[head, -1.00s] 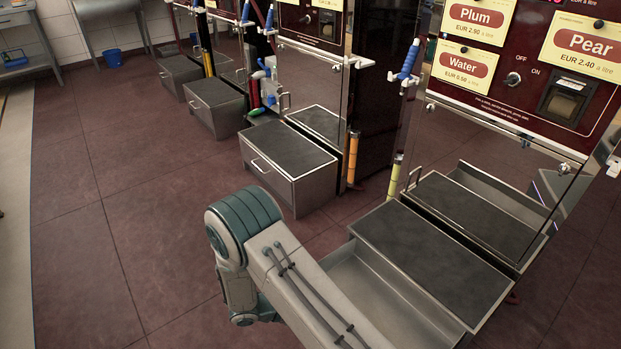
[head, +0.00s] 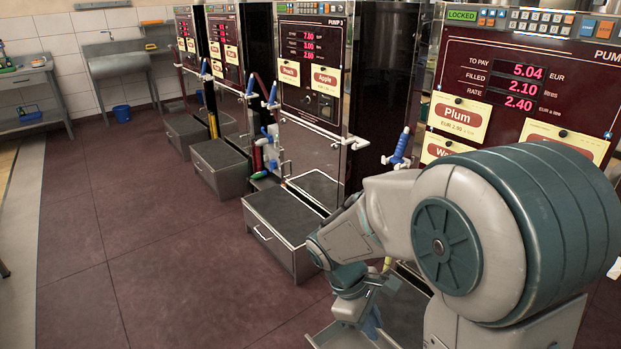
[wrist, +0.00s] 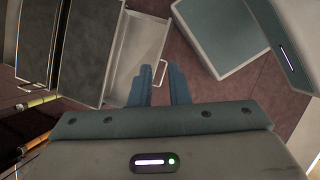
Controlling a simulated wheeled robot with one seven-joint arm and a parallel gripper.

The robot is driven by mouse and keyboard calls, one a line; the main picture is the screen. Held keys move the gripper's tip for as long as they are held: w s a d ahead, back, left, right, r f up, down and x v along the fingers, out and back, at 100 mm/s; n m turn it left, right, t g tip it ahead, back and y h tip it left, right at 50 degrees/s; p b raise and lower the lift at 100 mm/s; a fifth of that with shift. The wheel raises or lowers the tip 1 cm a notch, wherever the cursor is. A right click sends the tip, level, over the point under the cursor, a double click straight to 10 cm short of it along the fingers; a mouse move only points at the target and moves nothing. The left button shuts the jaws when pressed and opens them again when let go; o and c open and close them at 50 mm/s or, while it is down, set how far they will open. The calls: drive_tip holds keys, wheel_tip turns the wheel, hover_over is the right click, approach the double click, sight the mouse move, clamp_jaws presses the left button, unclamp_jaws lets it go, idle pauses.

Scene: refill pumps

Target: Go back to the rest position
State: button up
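My gripper (wrist: 162,80) shows in the wrist view as two blue-grey fingers with a gap between them and nothing held. In the head view my gripper (head: 372,320) hangs low in front of the nearest pump, small and partly hidden by my arm. My arm is folded, with its large grey and teal joint filling the right foreground. An open, empty metal drawer (wrist: 138,45) with a handle lies just beyond the fingers in the wrist view. The drawer also shows in the head view (head: 335,335), largely hidden.
The nearest pump (head: 490,80) stands at the right with a LOCKED light; its lower front is hidden by my arm. Pump 3 (head: 312,70) and further pumps line the row, with a step box (head: 290,225) before it. The floor (head: 150,260) at left is clear.

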drive_tip(key=s+d+r+m+t+y+p, duration=0.1)
drive_tip(key=s+r+m+p, duration=0.1)
drive_tip(key=r, duration=0.4)
drive_tip(key=s+d+r+m+t+y+p, duration=0.1)
drive_tip(key=s+r+m+t+y+p, duration=0.1)
drive_tip(key=r+m, duration=0.4)
drive_tip(key=s+d+r+m+t+y+p, duration=0.1)
drive_tip(key=s+r+m+y+p, duration=0.1)
drive_tip(key=r, duration=0.6)
drive_tip(key=s+m+p, duration=0.1)
drive_tip(key=m+p, duration=0.1)
drive_tip(key=p, duration=0.1)
drive_tip(key=shift+s, duration=0.25)
